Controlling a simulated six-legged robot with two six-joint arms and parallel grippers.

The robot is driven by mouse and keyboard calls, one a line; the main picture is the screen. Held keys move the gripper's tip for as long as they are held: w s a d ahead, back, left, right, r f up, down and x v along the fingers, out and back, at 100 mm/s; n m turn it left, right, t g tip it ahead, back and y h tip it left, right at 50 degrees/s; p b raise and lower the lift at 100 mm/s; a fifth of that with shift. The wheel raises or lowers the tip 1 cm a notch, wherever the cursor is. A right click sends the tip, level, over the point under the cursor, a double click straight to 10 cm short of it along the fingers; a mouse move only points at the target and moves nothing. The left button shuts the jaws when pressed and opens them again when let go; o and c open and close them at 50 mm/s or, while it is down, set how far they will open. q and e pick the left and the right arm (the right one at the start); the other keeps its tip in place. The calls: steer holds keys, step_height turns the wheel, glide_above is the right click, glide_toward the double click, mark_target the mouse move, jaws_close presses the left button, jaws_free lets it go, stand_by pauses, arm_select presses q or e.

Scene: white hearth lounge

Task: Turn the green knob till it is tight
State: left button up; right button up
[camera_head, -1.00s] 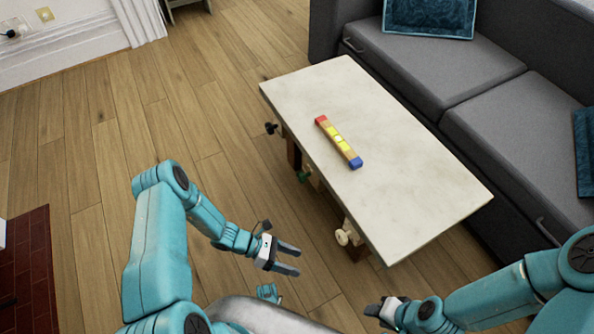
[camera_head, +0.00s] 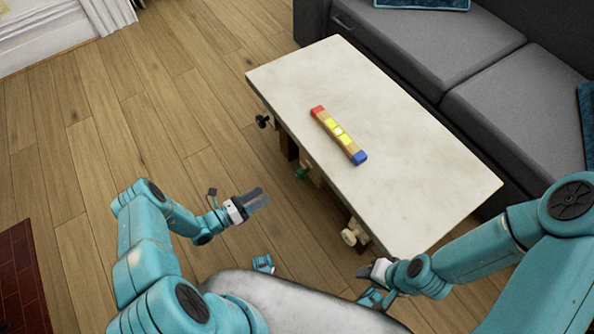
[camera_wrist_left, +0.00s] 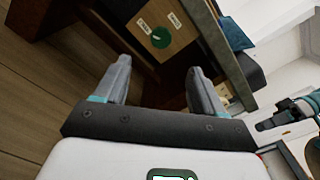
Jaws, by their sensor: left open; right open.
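The green knob (camera_head: 301,173) is on the near side of the table, below the tabletop edge, between a black knob and a cream knob. In the left wrist view the green knob (camera_wrist_left: 160,37) is round, on a light wooden panel with two small labels. My left gripper (camera_head: 262,196) is open and empty, to the left of and apart from the green knob. In the left wrist view the knob shows beyond and between the left gripper's fingertips (camera_wrist_left: 158,66). My right gripper (camera_head: 364,270) is open below the cream knob, near the table's near corner.
The pale table (camera_head: 430,205) carries a wooden bar (camera_head: 328,122) with red and blue ends. The black knob (camera_head: 262,121) and cream knob (camera_head: 350,237) stick out from its side. A grey sofa (camera_head: 440,60) stands behind. Wooden floor (camera_head: 150,120) is clear at left.

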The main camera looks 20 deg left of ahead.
mark_target(297, 176)
arm_select(q)
steer(key=b+x, duration=0.2)
steer(key=x, duration=1.3)
steer(key=shift+d, duration=0.35)
steer(key=c, duration=1.1)
